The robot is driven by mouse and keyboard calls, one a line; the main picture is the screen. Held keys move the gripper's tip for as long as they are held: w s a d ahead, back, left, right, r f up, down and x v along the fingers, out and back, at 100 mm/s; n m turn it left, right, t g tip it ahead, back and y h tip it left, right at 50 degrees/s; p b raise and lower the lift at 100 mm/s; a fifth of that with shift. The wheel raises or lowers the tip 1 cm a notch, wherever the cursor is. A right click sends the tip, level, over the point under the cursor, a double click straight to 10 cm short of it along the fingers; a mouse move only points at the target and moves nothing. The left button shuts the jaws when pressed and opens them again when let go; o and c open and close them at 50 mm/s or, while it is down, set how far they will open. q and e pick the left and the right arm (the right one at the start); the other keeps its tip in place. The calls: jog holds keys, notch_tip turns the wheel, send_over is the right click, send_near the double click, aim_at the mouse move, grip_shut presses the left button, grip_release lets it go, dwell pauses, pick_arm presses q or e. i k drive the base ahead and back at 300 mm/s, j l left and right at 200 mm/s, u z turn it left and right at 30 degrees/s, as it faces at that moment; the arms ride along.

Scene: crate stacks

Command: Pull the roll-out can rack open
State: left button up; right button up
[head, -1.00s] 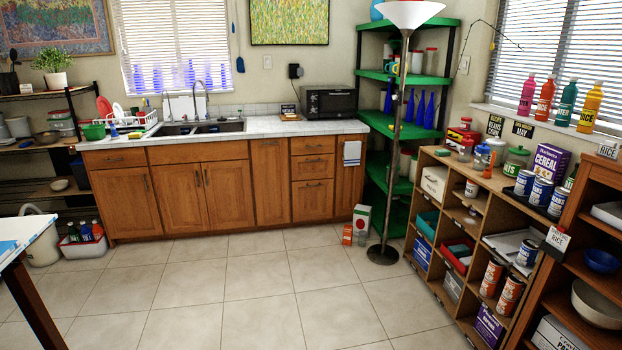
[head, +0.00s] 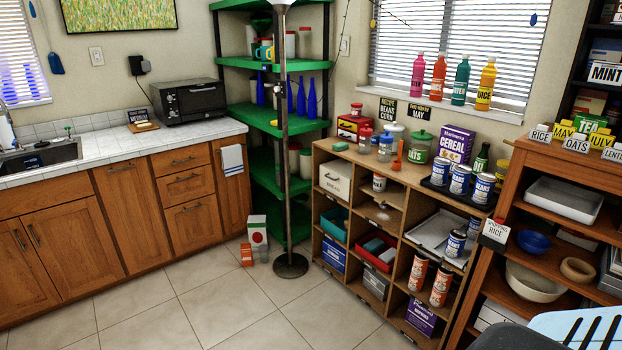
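Cans stand in and on a wooden cubby unit (head: 330,147) along the right wall. Several blue-and-white cans (head: 460,179) stand on a black tray (head: 437,191) on its top. A grey-white tray (head: 428,234) lies in an upper right compartment, with blue-labelled cans (head: 455,243) at its right end. Two orange-and-white cans (head: 418,273) stand in the compartment below. I cannot tell which of these is the roll-out can rack, or whether any part is pulled out. Neither gripper is in view.
A floor lamp (head: 290,265) stands left of the unit, before a green corner shelf (head: 270,120). A wooden bookcase (head: 520,165) adjoins it on the right. A light-blue slatted thing (head: 562,322) fills the bottom right corner. The tiled floor (head: 230,310) in front is clear.

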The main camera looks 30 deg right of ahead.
aim_at(433, 235)
jog(key=i+z, duration=0.7)
jog(key=i+j+z, duration=0.15)
jog(key=z, duration=0.2)
jog(key=i+z, duration=0.2)
jog(key=z, duration=0.25)
jog(key=i+j+z, duration=0.1)
jog(key=i+z, duration=0.15)
jog(key=z, duration=0.2)
jog(key=i+j+z, duration=0.15)
jog(key=z, duration=0.25)
jog(key=i+j+z, duration=0.15)
jog(key=z, duration=0.2)
jog(key=i+j+z, duration=0.5)
jog(key=z, duration=0.2)
